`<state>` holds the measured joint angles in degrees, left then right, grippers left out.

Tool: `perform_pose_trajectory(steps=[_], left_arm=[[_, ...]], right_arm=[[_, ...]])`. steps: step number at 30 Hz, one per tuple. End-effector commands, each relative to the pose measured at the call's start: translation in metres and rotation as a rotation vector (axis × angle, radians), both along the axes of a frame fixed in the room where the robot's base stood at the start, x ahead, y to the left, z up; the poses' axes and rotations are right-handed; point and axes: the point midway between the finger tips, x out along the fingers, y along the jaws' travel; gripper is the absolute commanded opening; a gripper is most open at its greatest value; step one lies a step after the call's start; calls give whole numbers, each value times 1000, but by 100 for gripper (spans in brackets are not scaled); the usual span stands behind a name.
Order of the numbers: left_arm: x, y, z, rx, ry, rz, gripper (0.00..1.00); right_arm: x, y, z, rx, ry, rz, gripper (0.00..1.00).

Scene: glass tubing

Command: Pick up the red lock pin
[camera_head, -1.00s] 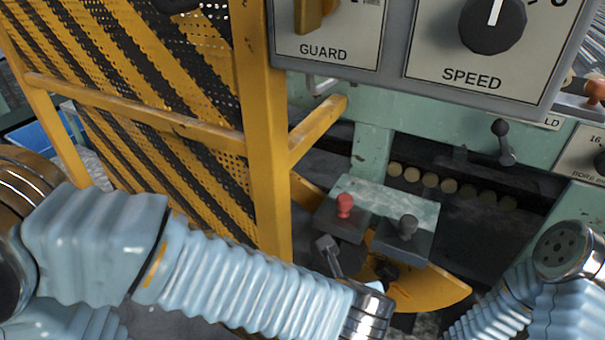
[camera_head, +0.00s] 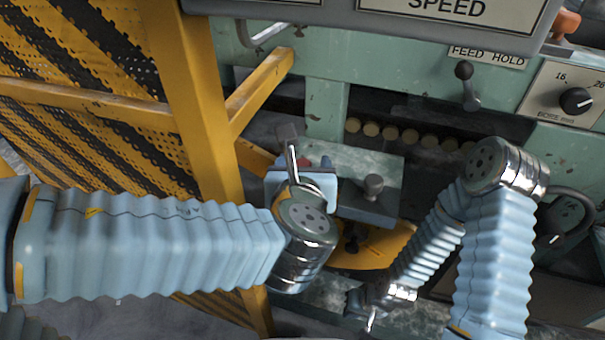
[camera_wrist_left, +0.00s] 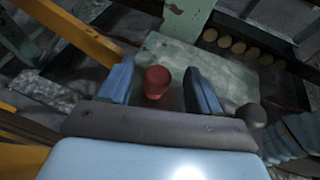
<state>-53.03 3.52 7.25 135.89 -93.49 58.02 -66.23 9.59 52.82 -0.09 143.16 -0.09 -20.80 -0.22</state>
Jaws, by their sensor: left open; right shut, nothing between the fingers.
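The red lock pin (camera_wrist_left: 156,82) shows in the left wrist view as a round red head above the pale green plate. My left gripper (camera_wrist_left: 158,68) is open, with one blue finger on each side of the pin and a gap to both. In the head view the left gripper (camera_head: 302,172) is over the pin's block and hides nearly all of the pin; only a bit of red shows. My right gripper (camera_head: 370,314) is low at the front, shut and empty, partly hidden by its own arm.
A grey knob (camera_head: 373,186) stands on a block right of the pin, and it also shows in the left wrist view (camera_wrist_left: 250,113). A yellow guard frame (camera_head: 200,110) stands at the left. A green machine panel with a feed hold lever (camera_head: 467,85) is behind.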

Motion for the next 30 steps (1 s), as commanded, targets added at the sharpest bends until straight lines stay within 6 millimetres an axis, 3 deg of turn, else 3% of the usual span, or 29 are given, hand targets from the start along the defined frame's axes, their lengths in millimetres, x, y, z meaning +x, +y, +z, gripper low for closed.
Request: perform_pose_trajectory(steps=[6, 14, 25, 30], left_arm=[[28, 1, -16, 1, 3, 2, 63], [32, 0, -16, 0, 1, 0, 63], [32, 0, -16, 0, 2, 0, 8], [32, 0, -16, 0, 2, 0, 6]], right_arm=[[1, -2, -6, -2, -1, -3, 0], [1, -2, -5, -3, -1, -4, 0], [1, -2, -5, -2, -1, -4, 0], [1, -2, -5, -2, -1, -4, 0]])
